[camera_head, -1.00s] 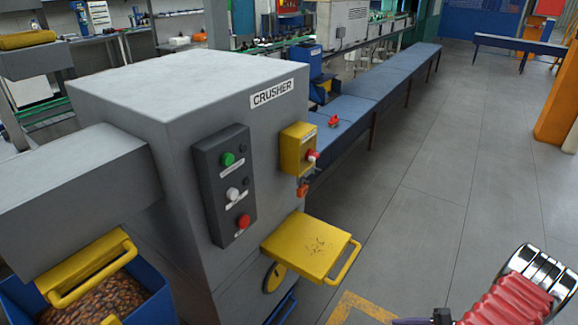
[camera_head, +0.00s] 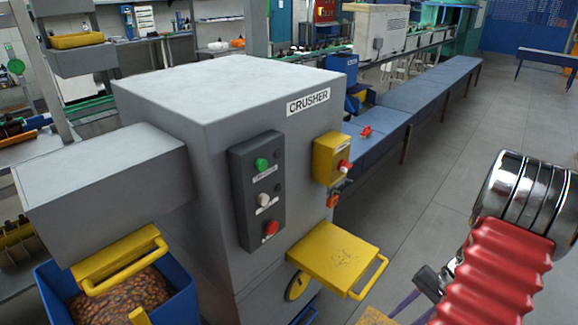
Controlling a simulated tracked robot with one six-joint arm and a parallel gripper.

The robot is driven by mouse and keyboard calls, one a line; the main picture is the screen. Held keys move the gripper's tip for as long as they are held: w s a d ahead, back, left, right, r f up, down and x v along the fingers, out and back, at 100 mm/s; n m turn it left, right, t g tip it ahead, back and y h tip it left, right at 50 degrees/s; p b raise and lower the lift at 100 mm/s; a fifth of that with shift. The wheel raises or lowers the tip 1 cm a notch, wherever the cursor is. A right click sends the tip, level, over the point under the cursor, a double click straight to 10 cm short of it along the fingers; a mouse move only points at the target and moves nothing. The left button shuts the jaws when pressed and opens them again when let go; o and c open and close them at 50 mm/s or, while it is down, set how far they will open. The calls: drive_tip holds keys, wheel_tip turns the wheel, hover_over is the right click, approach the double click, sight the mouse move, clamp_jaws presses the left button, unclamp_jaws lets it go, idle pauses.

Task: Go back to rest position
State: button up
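A red ribbed sleeve with a chrome ringed end, part of my own arm, fills the lower right of the head view. A small dark piece and a purple strip show just left of it, at the bottom edge. I cannot make out any gripper fingers, so my gripper is not visible. The arm part shows to the right of the grey crusher (camera_head: 195,150), with a visible gap to its yellow flap (camera_head: 338,258).
The crusher has a dark button panel (camera_head: 258,190) and a yellow switch box (camera_head: 327,160). A blue bin (camera_head: 180,302) of brown pieces stands at lower left. A long blue bench (camera_head: 425,85) runs to the back. Grey floor (camera_head: 440,160) is clear at right.

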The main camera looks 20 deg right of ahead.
drive_tip(key=w+a+r+n+g+h, duration=0.1)
drive_tip(key=w+a+r+n+h, duration=0.2)
drive_tip(key=a+r, duration=0.45)
drive_tip(key=w+a+r+n+h, duration=0.2)
drive_tip(key=a+r+n+h, duration=0.1)
drive_tip(key=a+r, duration=0.4)
drive_tip(key=a+r+n+t, duration=0.2)
drive_tip(key=a+r+n, duration=0.1)
drive_tip(key=a+r, duration=0.4)
drive_tip(key=a+r+n+t, duration=0.3)
drive_tip(key=a+r, duration=0.3)
drive_tip(key=a, duration=0.5)
drive_tip(key=shift+s+a+r+n+h, duration=0.15)
drive_tip(key=shift+s+r+n+h, duration=0.15)
drive_tip(key=shift+n, duration=0.5)
